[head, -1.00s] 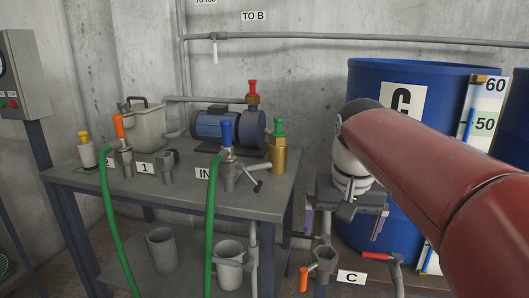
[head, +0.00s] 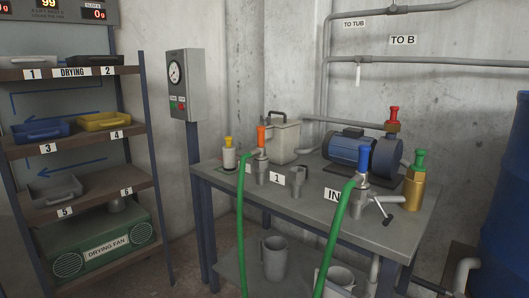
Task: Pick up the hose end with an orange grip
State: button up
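The hose end with an orange grip (head: 261,137) stands upright in a grey holder at the left part of the grey table (head: 315,208). A green hose (head: 240,215) runs from it down over the table's front edge. A second hose end with a blue grip (head: 364,160) stands upright in the holder by the IN label, with its own green hose (head: 338,225). My gripper is not in view.
A yellow-capped bottle (head: 229,155), a grey lidded container (head: 285,139), a blue motor (head: 350,150) and a green-topped brass fitting (head: 414,180) crowd the table. A drying shelf (head: 75,140) stands left, a gauge box (head: 180,85) behind, a blue drum (head: 508,200) right.

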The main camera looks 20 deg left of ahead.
aim_at(259, 154)
jog(key=i+j+u, duration=0.15)
jog(key=u, duration=0.3)
jog(key=i+j+u, duration=0.2)
jog(key=u, duration=0.2)
